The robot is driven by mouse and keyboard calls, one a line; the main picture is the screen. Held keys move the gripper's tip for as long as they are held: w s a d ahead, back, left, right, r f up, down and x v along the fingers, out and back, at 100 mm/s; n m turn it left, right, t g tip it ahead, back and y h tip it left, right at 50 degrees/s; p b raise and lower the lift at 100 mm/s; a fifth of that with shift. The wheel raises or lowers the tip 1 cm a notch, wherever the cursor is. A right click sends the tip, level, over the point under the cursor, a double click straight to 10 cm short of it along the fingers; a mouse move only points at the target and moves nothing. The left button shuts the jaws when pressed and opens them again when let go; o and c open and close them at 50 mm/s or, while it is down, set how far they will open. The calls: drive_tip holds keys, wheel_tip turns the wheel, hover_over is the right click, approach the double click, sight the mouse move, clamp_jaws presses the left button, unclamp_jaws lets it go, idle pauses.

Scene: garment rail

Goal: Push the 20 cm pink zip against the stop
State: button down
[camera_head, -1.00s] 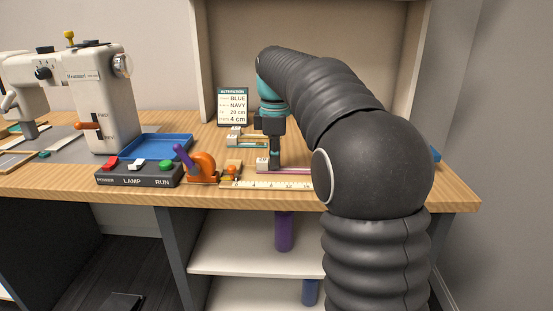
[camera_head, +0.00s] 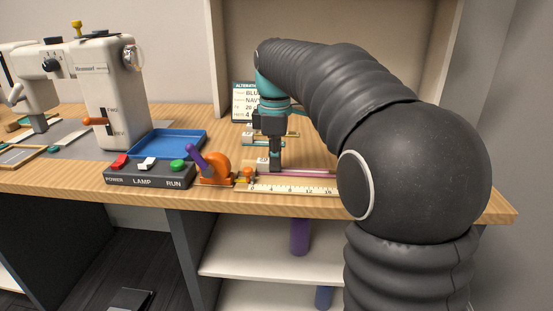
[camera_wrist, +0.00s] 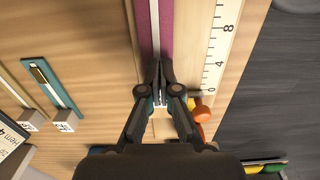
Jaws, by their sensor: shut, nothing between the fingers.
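The pink zip (camera_head: 305,174) lies flat on the table along the back edge of the ruler. In the wrist view it runs up from my fingertips as a dark pink strip (camera_wrist: 167,25) with a pale centre line. My gripper (camera_head: 276,166) points down at the left end of the zip, fingers shut and empty. In the wrist view the closed fingertips (camera_wrist: 160,75) are over that end. A white tag block (camera_head: 262,159) sits just left of the fingers, partly hidden. The small wooden stop with an orange knob (camera_head: 248,173) is further left; contact with the zip cannot be made out.
The ruler (camera_head: 290,189) runs along the front of the zip. An orange dispenser with a purple lever (camera_head: 215,168), a switch box (camera_head: 148,175) and a blue tray (camera_head: 168,143) stand left. My arm covers the right side.

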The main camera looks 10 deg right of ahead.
sight(291, 172)
drive_tip(key=d, duration=0.1)
drive_tip(key=s+d, duration=0.1)
drive_tip(key=d, duration=0.1)
drive_tip(key=shift+d+r, duration=0.1)
drive_tip(key=shift+d, duration=0.15)
wheel_tip(291, 172, up, 9)
drive_tip(key=p, duration=0.1)
drive_tip(key=s+m+t, duration=0.1)
drive_tip(key=s+m, duration=0.2)
drive_tip(key=s, duration=0.3)
drive_tip(key=s+a+f+m+t, duration=0.1)
drive_tip(key=s+f+m+t, duration=0.3)
drive_tip(key=s+f+m, duration=0.7)
drive_tip(key=s+f, duration=0.6)
drive_tip(key=s, duration=0.2)
drive_tip(key=shift+m+t, duration=0.3)
